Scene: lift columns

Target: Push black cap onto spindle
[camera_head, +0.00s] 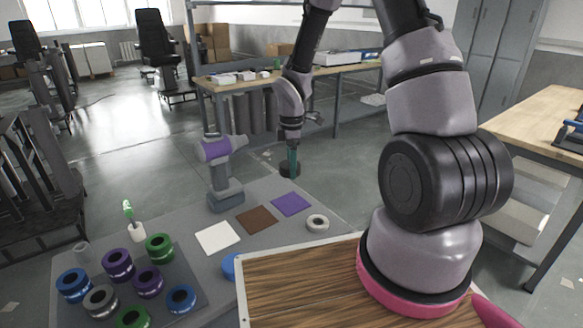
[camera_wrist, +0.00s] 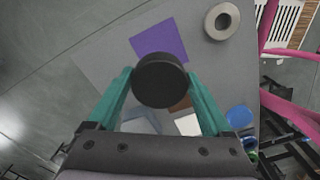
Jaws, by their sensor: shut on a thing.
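My gripper (camera_head: 292,158) has teal fingers and hangs over the far side of the grey table. It is shut on a round black cap (camera_head: 289,171), which sits at the fingertips. In the wrist view the cap (camera_wrist: 160,82) lies between the two fingers (camera_wrist: 158,90), its flat round face towards the camera. It is held above the table and hides part of the squares below. I cannot single out a spindle with certainty; a grey ring-shaped piece (camera_head: 317,223) stands on the table right of the squares, and it also shows in the wrist view (camera_wrist: 232,30).
White (camera_head: 217,237), brown (camera_head: 256,220) and purple (camera_head: 291,204) squares lie on the grey table. A purple-grey drill-like tool (camera_head: 222,150) stands behind them. Several coloured ring pieces (camera_head: 118,264) fill the left side. A wooden board (camera_head: 300,290) lies in front.

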